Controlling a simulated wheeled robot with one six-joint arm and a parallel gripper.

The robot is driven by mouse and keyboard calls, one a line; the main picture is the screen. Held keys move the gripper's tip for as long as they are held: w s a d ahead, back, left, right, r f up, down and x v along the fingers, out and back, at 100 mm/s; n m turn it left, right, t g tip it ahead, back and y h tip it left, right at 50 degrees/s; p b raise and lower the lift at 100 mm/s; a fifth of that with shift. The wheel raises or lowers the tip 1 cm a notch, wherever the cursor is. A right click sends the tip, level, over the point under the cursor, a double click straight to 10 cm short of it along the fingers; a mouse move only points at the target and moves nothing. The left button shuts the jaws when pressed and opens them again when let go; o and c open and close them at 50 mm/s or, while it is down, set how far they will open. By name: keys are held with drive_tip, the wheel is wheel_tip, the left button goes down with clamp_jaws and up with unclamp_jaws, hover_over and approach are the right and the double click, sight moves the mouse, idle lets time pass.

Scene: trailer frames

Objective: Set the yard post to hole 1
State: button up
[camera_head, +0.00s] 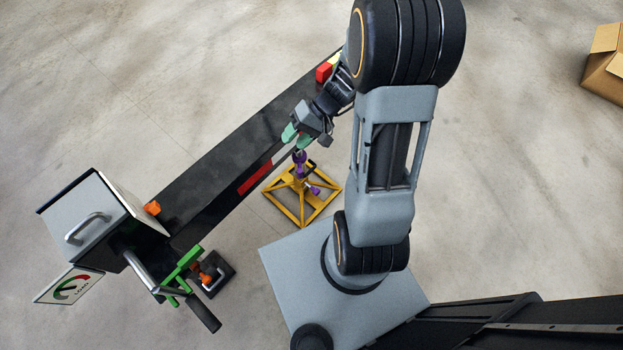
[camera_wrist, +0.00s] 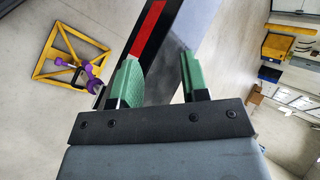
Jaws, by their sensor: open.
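The yard post (camera_head: 292,183) stands on the floor beside the long dark beam, with a yellow square-framed base and purple parts on its column. In the wrist view the yard post (camera_wrist: 75,62) lies at the upper left, outside the jaws, with a purple knob and a purple collar. My gripper (camera_head: 297,139) has green fingers and is just above the post's top in the head view. In the wrist view my gripper (camera_wrist: 158,60) is open, with nothing between its fingers. The holes are too small to make out.
The dark beam (camera_head: 215,150) with a red stripe runs diagonally beside the post. A grey box (camera_head: 95,215) with a handle, a gauge sign (camera_head: 70,286) and a green bracket (camera_head: 180,270) stand at its lower left end. A cardboard box (camera_head: 606,62) is at the far right.

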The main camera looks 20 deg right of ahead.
drive_tip(key=w+d+f+m+t+y+b, duration=0.1)
drive_tip(key=w+d+f+m+t+b, duration=0.15)
drive_tip(key=f, duration=0.55)
drive_tip(key=w+d+f+m+t+y+b, duration=0.1)
drive_tip(key=d+f+t+b, duration=0.2)
drive_tip(key=f, duration=0.5)
drive_tip(key=w+d+f+m+t+y+b, duration=0.1)
drive_tip(key=d+f+m+t+b, duration=0.15)
drive_tip(key=f, duration=0.65)
drive_tip(key=m+t+h+b, duration=0.6)
drive_tip(key=b, duration=0.3)
approach(310, 171)
drive_tip(key=x, duration=1)
drive_tip(key=shift+w+f, duration=0.1)
drive_tip(key=shift+f, duration=0.3)
clamp_jaws()
